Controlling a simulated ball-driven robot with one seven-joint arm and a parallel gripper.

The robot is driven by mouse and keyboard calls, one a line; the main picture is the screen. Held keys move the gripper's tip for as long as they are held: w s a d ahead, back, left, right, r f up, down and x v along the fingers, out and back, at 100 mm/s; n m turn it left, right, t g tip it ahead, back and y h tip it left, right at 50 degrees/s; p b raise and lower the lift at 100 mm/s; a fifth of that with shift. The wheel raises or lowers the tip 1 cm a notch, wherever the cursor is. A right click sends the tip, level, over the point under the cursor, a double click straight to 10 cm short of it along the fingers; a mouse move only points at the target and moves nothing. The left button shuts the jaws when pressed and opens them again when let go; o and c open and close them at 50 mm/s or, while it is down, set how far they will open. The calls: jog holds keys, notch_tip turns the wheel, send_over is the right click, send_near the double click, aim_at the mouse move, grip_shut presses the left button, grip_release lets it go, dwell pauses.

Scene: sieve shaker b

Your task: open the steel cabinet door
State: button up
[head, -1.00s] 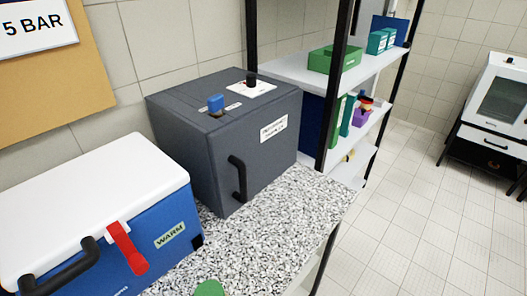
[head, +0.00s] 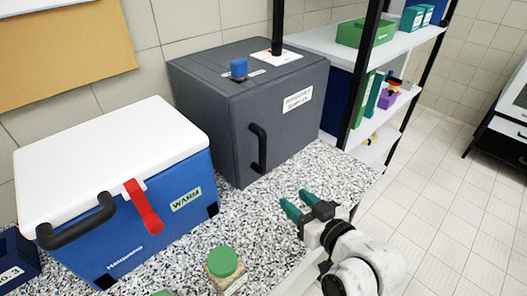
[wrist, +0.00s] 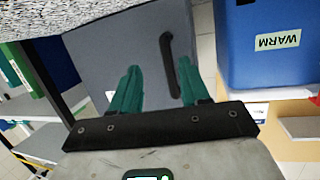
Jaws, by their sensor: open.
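The steel cabinet (head: 215,125) is a dark grey box on the speckled counter, with its door shut. A black vertical bar handle (head: 258,150) is on its front, below a white label. My gripper (head: 297,202) is open and empty, with teal fingers, in front of and to the right of the handle, apart from it. In the wrist view the cabinet door (wrist: 115,45) fills the middle. The handle (wrist: 168,62) shows there beyond the fingers of my gripper (wrist: 158,65), near the right one.
A blue cooler (head: 180,225) with a white lid and red latch stands left of the cabinet. A green-lidded jar (head: 224,262) stands at the counter's front. A blue knob (head: 239,68) is on the cabinet top. An open shelf unit (head: 395,45) stands to the right. Bare counter (head: 265,215) lies before the cabinet.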

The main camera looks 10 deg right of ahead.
aim_at(265, 151)
jog(key=w+a+r+t+p, duration=0.1)
jog(key=w+a+r, duration=0.1)
jog(key=w, duration=0.2)
jog(key=w+a+r+y+p, duration=0.1)
jog(key=w+a, duration=0.1)
jog(key=w, duration=0.2)
jog(key=w+a+r+t, duration=0.1)
jog(key=w+a+r, duration=0.1)
jog(key=w, duration=0.3)
jog(key=shift+w+a+r+n+t+p, duration=0.1)
jog(key=shift+a+r+n+t+p, duration=0.2)
jog(key=shift+p, duration=0.1)
grip_shut()
jog(key=shift+d, duration=0.1)
